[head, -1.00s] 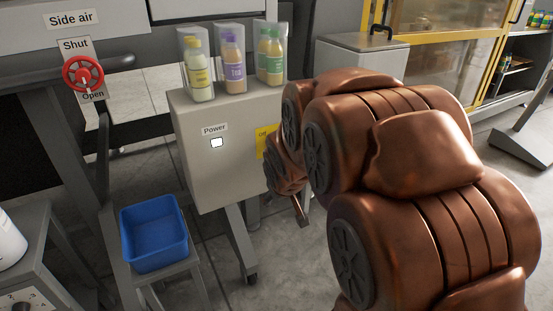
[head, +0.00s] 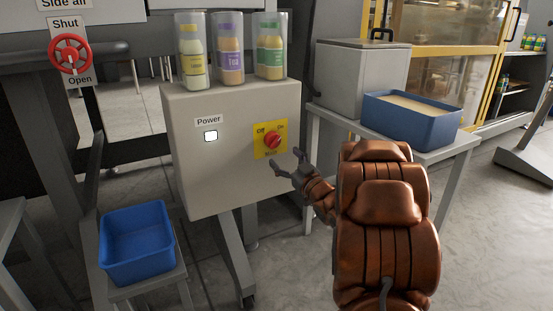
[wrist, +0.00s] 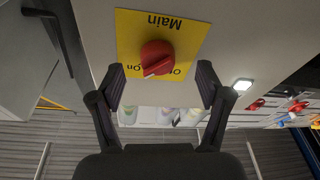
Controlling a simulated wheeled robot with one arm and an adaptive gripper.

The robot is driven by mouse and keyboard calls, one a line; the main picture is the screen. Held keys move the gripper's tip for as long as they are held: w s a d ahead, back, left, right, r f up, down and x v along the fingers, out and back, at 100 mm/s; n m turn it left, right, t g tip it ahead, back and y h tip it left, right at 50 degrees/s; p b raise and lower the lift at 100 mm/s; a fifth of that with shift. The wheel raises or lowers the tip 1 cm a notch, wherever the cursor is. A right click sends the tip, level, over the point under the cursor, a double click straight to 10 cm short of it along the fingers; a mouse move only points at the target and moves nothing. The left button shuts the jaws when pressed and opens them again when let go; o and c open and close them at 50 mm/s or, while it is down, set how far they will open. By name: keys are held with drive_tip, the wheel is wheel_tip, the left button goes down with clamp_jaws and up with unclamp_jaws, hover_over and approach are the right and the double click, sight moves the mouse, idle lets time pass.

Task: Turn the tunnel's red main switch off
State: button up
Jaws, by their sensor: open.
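The red main switch (head: 272,141) is a knob on a yellow plate (head: 259,152) on the front of a grey cabinet (head: 230,177). The plate reads Off at left, On at right and Main below. The knob's pointer seems turned toward On; it also shows upside down in the wrist view (wrist: 157,58). My gripper (head: 286,162) is open and empty, just in front and below right of the switch. In the wrist view its fingers (wrist: 161,78) stand apart on either side of the knob's line, not touching it.
A white Power light (head: 210,136) is lit on the cabinet. Bottles in clear holders (head: 230,50) stand on top. A red Side air wheel (head: 70,54) is at left. A blue bin (head: 137,243) sits low left; a blue tray (head: 412,120) is on a table at right.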

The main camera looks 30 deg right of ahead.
sight(276, 143)
drive_tip(key=w+b, duration=0.1)
drive_tip(key=w+r+t+y+b, duration=0.1)
drive_tip(key=w+r+t+b, duration=0.1)
drive_tip(key=w, duration=0.1)
drive_tip(key=shift+d+n+y+b, duration=0.1)
drive_tip(key=shift+n+y+b, duration=0.2)
drive_tip(key=shift+n+b, duration=0.1)
drive_tip(key=shift+w+r, duration=0.3)
drive_tip(key=shift+w, duration=0.25)
drive_tip(key=c, duration=1.2)
drive_tip(key=shift+o, duration=0.2)
